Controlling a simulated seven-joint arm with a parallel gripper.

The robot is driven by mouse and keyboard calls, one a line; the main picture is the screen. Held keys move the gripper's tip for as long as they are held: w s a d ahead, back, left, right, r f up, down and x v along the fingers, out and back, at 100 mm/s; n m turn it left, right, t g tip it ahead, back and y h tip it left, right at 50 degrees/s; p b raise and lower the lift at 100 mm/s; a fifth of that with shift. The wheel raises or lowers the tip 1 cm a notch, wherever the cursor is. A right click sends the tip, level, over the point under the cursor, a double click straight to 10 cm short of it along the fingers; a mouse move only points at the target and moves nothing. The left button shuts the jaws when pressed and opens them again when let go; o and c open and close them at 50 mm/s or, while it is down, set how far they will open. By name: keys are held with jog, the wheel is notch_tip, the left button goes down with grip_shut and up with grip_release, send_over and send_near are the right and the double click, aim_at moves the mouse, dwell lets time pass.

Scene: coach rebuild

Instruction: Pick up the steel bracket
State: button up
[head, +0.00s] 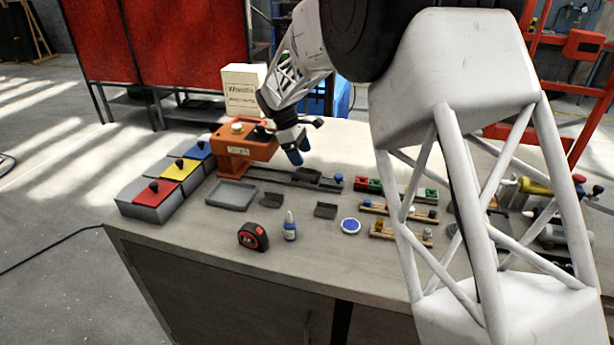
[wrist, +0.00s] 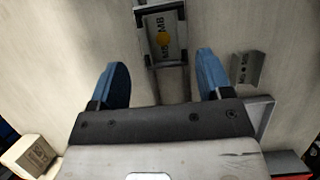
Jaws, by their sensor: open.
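Two small grey angled brackets lie on the bench in the head view: one (head: 272,200) right of the grey tray, the other (head: 325,210) farther right. I cannot tell which is the steel one. The wrist view shows one grey bracket (wrist: 246,68) with two dark holes, to the right of my fingers and apart from them. My gripper (head: 296,157) has blue fingertips and hangs above the bench near the dark rail. In the wrist view my gripper (wrist: 161,82) is open, with nothing held between the fingers.
A grey tray (head: 232,195), orange machine (head: 243,148), tape measure (head: 253,236), blue-labelled bottle (head: 290,226) and round blue-white disc (head: 350,226) stand around. Coloured-lid bins (head: 153,201) are at left.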

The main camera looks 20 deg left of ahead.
aim_at(309, 169)
jog(key=shift+d+f, duration=0.25)
jog(key=shift+f, duration=0.3)
jog(key=shift+x, duration=2.6)
jog(key=shift+s+d, duration=0.1)
jog(key=shift+d, duration=0.05)
jog(key=c, duration=1.1)
jog(key=shift+r, duration=0.15)
